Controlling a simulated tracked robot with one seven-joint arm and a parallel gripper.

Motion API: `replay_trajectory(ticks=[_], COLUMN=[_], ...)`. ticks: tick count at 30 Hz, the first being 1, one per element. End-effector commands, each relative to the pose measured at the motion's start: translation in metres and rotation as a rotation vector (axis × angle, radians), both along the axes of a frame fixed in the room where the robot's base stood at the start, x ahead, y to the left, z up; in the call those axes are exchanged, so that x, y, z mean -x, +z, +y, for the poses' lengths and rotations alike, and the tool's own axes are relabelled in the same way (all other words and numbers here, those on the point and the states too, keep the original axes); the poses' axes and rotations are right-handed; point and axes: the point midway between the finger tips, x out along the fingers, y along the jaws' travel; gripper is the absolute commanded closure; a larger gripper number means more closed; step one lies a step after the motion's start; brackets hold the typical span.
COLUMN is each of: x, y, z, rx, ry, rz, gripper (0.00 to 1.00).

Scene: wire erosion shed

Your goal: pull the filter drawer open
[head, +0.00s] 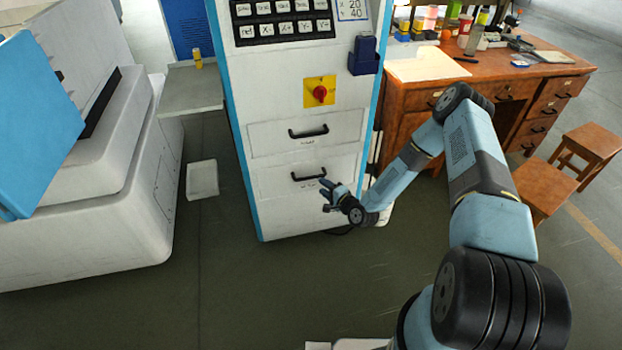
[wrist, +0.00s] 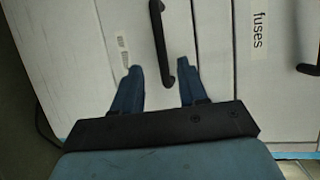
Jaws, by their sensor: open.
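The white machine cabinet has two drawer fronts, one above the other. The lower drawer (head: 280,184) has a black bar handle (head: 308,176) and looks closed. Its small label (wrist: 123,48) is too faint to read in the wrist view; the upper drawer's label reads "fuses" (wrist: 258,30). My gripper (head: 328,194) is open and empty, just right of and below the lower handle in the head view. In the wrist view my blue fingers (wrist: 160,70) point at the lower drawer, and one end of its handle (wrist: 163,45) shows between them, nearer the right finger. Contact is not clear.
The upper drawer (head: 275,136), also closed, has a similar handle (head: 308,132). A red knob (head: 320,93) on a yellow plate sits above. A wooden desk (head: 420,98) and stools (head: 545,188) stand to the right. The floor in front of the cabinet is clear.

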Motion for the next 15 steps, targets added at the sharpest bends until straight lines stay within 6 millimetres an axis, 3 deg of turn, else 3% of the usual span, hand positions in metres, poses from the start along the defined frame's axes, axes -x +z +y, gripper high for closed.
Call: replay_trajectory(ticks=[15], x=[-0.062], y=[-0.015], z=[0.051], rx=[0.001], ry=[0.001], rz=[-0.001], gripper=[0.58])
